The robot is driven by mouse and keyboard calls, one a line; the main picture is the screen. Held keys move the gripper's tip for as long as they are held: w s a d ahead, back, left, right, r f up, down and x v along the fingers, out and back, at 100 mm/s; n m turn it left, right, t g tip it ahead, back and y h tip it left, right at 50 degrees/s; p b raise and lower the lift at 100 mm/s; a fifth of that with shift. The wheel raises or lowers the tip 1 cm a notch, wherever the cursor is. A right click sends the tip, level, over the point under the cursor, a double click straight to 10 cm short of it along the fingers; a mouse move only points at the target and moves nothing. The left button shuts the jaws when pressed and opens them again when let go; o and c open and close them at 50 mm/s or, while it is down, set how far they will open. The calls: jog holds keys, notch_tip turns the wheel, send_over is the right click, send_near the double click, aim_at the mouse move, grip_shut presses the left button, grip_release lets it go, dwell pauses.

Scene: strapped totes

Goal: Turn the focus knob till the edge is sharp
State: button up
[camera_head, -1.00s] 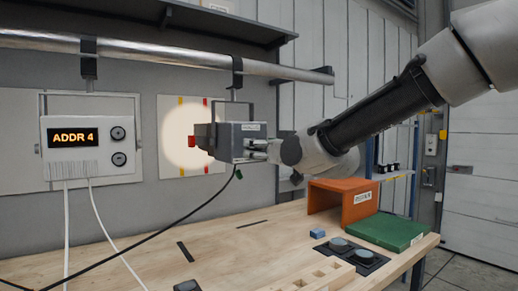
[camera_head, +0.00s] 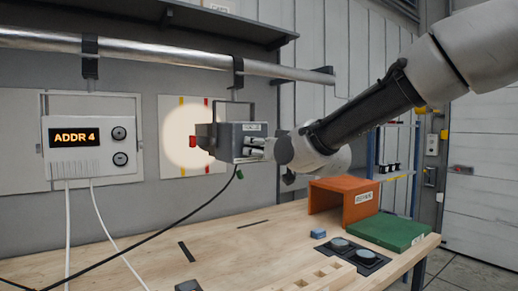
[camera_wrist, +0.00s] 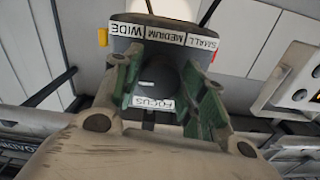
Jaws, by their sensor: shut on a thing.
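A dark grey lamp (camera_head: 225,141) hangs by a yoke from the pipe and throws a round pale light spot (camera_head: 174,140) on a wall board. The spot's rim looks slightly soft in the head view. In the wrist view, the lamp's back (camera_wrist: 125,45) bears SMALL, MEDIUM and WIDE labels. The dark rounded focus knob (camera_wrist: 155,75) sits above a FOCUS label. My gripper (camera_head: 262,149) is at the lamp's right end. In the wrist view its green-padded fingers (camera_wrist: 158,88) are shut on the knob, one on each side.
A wall box (camera_head: 90,148) reads ADDR 4 and has two dials. A black cable (camera_head: 185,222) hangs from the lamp across the workbench (camera_head: 140,262). An orange open box (camera_head: 340,200), a green block (camera_head: 388,232) and dark round pieces stand on the bench at right.

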jog(key=shift+m, duration=1.2)
jog(key=o, duration=1)
jog(key=shift+s, duration=0.15)
jog(key=v, duration=1.2)
